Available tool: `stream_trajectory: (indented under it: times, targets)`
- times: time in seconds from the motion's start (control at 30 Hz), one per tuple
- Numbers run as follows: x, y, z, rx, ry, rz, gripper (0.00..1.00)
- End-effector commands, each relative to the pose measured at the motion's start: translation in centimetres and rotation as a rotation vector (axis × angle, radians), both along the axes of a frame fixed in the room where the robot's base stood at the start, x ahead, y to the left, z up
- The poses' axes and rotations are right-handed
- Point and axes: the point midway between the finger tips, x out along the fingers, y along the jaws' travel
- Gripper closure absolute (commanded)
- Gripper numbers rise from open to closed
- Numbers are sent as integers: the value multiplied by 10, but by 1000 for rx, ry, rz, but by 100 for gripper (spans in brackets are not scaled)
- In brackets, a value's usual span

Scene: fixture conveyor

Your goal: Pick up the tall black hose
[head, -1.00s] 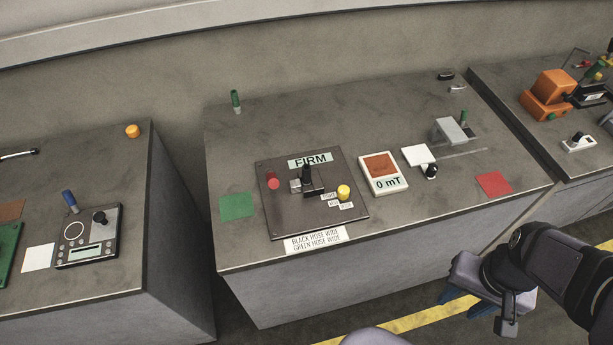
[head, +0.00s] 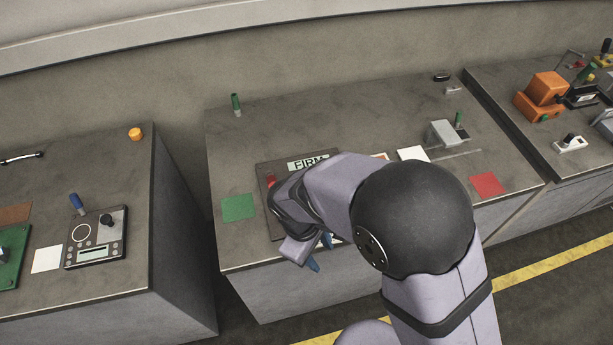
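The black upright piece that stood in the middle of the dark fixture plate is now hidden behind my arm. The plate (head: 263,170) shows only at its left and upper edges, with its "FIRM" label (head: 308,163). My gripper (head: 320,253) is over the plate's front part, with its two blue fingertips pointing down and apart. I see nothing between them, though the arm covers much of this area. A short black piece (head: 441,77) lies at the back right of the middle bench. Another black upright piece (head: 606,46) stands on the right bench.
On the middle bench (head: 230,250) are a green mat (head: 238,207), a green upright piece (head: 236,104), a grey block (head: 440,134) and a red mat (head: 487,184). A meter device (head: 97,240) sits on the left bench. The middle bench's back is mostly clear.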

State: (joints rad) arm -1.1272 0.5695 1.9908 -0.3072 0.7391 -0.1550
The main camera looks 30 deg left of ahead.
Motion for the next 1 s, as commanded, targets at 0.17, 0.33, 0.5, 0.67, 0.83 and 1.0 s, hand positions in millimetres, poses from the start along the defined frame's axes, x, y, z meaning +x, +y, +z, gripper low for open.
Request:
stream_trajectory:
  times: [0.17, 0.33, 0.5, 0.67, 0.83, 1.0]
  targets:
    - [56, 74, 18, -4, -109, 445, 60]
    - [106, 125, 67, -75, -232, 863, 60]
    - [127, 135, 88, -241, -252, 1221, 60]
    - [129, 133, 89, -346, -207, 1432, 60]
    - [129, 132, 89, -392, -180, 1537, 60]
    - [129, 132, 88, -401, -173, 1557, 60]
